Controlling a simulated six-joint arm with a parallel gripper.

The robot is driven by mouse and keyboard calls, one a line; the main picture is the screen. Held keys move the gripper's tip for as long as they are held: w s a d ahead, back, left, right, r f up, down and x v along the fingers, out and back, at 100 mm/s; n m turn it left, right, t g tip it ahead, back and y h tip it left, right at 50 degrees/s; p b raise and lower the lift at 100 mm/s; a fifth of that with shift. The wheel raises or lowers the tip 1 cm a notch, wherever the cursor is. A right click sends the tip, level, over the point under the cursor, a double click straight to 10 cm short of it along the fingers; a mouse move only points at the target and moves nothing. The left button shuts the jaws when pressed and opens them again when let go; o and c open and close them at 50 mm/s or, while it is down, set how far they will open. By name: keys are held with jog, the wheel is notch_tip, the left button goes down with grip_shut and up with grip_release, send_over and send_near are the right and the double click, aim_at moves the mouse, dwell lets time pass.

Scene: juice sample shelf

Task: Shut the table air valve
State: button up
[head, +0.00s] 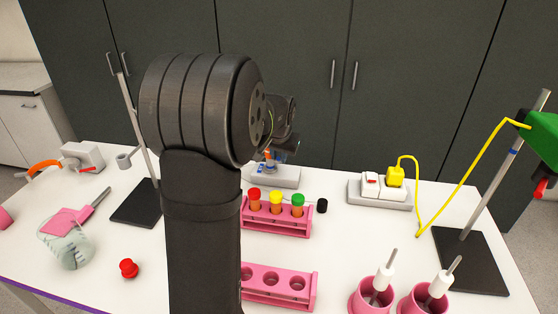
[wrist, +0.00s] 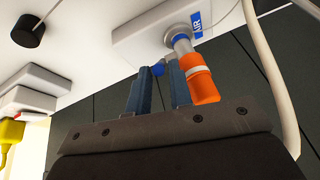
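The air valve (wrist: 182,42) shows in the wrist view as a metal fitting on a pale grey block (wrist: 140,28) with a blue label. An orange hose end (wrist: 200,80) is on the fitting, and a small blue handle part (wrist: 158,69) shows beside it. My gripper (wrist: 160,82) has its two blue-grey fingers apart, with the blue part at the gap by the tips; contact cannot be told. The right finger is close beside the orange end. In the head view the valve's block (head: 285,178) stands behind my arm, which hides most of the gripper.
A test tube rack (head: 280,226) with capped tubes stands in front of the valve. A power strip (head: 380,196) with a yellow plug is to the right. A black cap (head: 322,205) lies between.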

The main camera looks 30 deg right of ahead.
aim_at(279, 160)
jog(key=shift+x, duration=1.7)
grip_shut()
jog(key=shift+s+a+f+t+h, duration=0.15)
jog(key=shift+s+f+t+h, duration=0.05)
jog(key=shift+t+h, duration=0.35)
grip_release()
